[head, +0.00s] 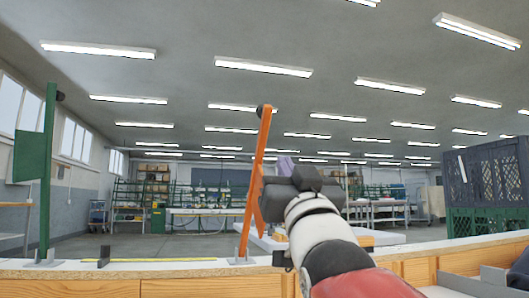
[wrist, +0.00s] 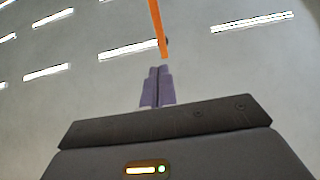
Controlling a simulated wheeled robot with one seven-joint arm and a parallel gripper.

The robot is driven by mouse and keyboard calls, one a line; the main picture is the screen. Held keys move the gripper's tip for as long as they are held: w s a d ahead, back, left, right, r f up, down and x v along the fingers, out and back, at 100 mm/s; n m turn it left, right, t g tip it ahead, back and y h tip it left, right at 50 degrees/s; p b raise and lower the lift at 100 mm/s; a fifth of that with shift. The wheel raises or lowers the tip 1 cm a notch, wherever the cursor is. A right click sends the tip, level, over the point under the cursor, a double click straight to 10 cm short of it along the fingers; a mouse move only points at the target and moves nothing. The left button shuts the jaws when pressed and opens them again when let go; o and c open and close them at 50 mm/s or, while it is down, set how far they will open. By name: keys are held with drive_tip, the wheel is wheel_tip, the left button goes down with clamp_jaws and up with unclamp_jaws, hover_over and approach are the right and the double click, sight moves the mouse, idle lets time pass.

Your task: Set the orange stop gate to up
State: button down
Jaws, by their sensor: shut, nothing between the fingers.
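The orange stop gate (head: 252,185) is a long bar rising from a small grey bracket on the bench edge. It stands nearly upright, its top with a dark knob leaning a little to the right in the head view. In the wrist view the orange bar (wrist: 157,25) comes down from the top edge, just beyond the fingertips. My gripper (head: 284,165) is beside the bar, on its right in the head view, and hides part of its side. In the wrist view the purple fingers (wrist: 157,86) are together and empty. I cannot tell whether they touch the bar.
A green gate (head: 47,170) stands upright on the bench edge at the left. Dark and green crates (head: 488,180) are stacked at the right. The air between the two gates is clear.

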drive_tip(key=p, duration=0.4)
approach(265, 125)
drive_tip(key=shift+y, duration=0.3)
drive_tip(key=x, duration=0.6)
drive_tip(key=shift+w+r, duration=0.15)
drive_tip(key=shift+w, duration=0.25)
drive_tip(key=shift+r, duration=0.1)
